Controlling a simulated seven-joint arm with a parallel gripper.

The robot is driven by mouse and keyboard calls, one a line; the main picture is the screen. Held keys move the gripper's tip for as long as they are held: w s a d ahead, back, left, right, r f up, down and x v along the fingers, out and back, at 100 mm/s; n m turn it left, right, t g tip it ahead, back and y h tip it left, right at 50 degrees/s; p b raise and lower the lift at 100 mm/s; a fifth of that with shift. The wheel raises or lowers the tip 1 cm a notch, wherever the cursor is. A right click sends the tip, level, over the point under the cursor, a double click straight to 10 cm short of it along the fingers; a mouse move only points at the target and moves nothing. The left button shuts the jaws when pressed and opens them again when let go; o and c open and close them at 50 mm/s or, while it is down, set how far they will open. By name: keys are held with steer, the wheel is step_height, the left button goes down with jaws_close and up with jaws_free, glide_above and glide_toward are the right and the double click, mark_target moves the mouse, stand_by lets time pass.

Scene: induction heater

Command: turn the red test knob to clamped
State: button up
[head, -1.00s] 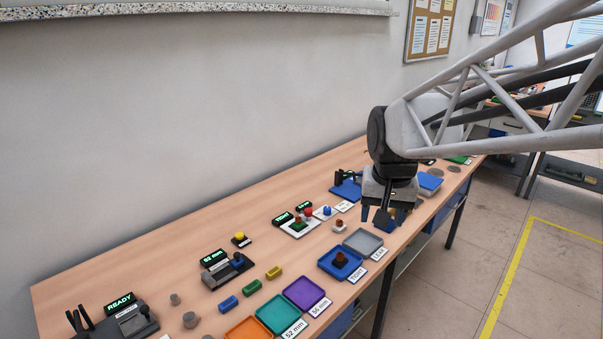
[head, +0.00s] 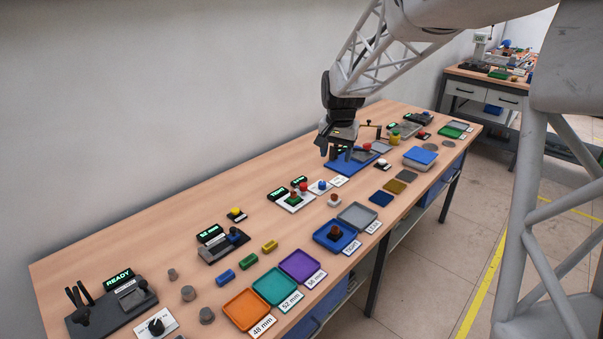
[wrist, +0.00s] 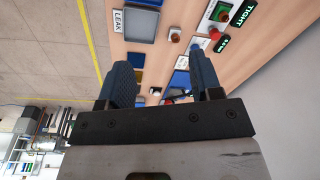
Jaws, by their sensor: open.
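My gripper (head: 336,151) is open and empty, pointing down over the left end of a blue plate fixture (head: 338,168) at the back of the bench. A red knob (head: 367,147) shows at this fixture, just right of my gripper. I cannot read any label on it, so I cannot tell whether it is the test knob or how it is set.
Left of the fixture are a blue knob (head: 320,185), a TIGHT display (head: 277,193) and a small white base with a reddish button (head: 334,200). A grey LEAK tray (head: 358,215) and a blue TIGHT tray (head: 323,238) lie in front. A blue-lidded box (head: 420,156) stands to the right.

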steer(key=w+a+f+m, duration=0.1)
steer(key=w+a+f, duration=0.1)
steer(key=w+f, duration=0.35)
steer(key=w+a+f, duration=0.2)
steer(key=w+f, duration=0.1)
steer(key=w, duration=0.5)
steer(key=m+g, duration=0.1)
steer(key=m, duration=0.1)
glide_above(304, 184)
step_height(304, 184, down, 10)
steer(key=shift+s+f, duration=0.1)
steer(key=shift+s, duration=0.05)
steer(key=shift+f, duration=0.15)
steer(key=shift+f, duration=3.7)
steer(key=shift+c, duration=0.2)
steer(key=c, duration=0.9)
